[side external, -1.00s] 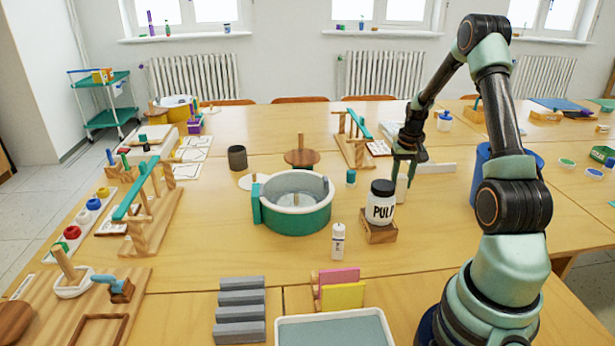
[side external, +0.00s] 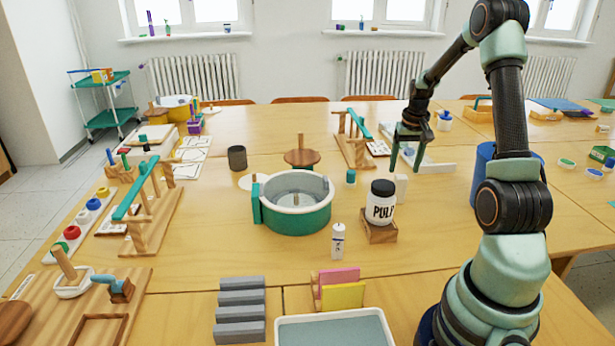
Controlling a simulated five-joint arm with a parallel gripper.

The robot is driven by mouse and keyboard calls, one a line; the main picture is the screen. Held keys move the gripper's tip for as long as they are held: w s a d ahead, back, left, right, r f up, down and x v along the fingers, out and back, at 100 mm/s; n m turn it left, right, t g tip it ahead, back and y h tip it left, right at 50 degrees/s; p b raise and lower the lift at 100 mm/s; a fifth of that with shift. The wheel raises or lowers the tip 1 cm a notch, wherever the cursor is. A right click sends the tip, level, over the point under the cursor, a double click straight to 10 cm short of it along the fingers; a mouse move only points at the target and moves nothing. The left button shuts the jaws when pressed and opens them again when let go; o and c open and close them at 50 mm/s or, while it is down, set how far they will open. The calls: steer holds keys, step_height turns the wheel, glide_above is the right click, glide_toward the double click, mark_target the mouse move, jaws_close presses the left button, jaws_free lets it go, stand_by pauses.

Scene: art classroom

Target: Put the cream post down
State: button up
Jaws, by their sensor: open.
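The cream post (side external: 401,186) stands upright on the table, just behind and to the right of the white jar with a black lid (side external: 381,203). The jar hides part of its lower end. My gripper (side external: 406,169) is open and empty, with its fingers spread just above the post's top. I see no contact between the fingers and the post.
The jar sits on a small wooden block (side external: 378,232). A teal and white round tub (side external: 293,218) stands to the left, and a small teal-lidded jar (side external: 351,177) is between. A blue cylinder (side external: 483,175) stands to the right. A pale flat bar (side external: 435,167) lies behind.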

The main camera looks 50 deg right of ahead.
step_height(320, 180, up, 6)
steer(key=w+a+r+n+t, duration=0.15)
steer(key=a+r, duration=0.25)
steer(key=a, duration=0.4)
steer(key=w+a+r+n, duration=0.3)
steer(key=a, duration=0.5)
steer(key=s+a+r+n+t, duration=0.1)
steer(key=s+a+n, duration=0.1)
steer(key=a, duration=0.8)
steer(key=s+a+n+t+y, duration=0.1)
steer(key=s+a+n+t, duration=0.1)
steer(key=a, duration=0.8)
steer(key=shift+s+r+n, duration=0.4)
steer(key=shift+s+n, duration=0.4)
steer(key=shift+n, duration=0.05)
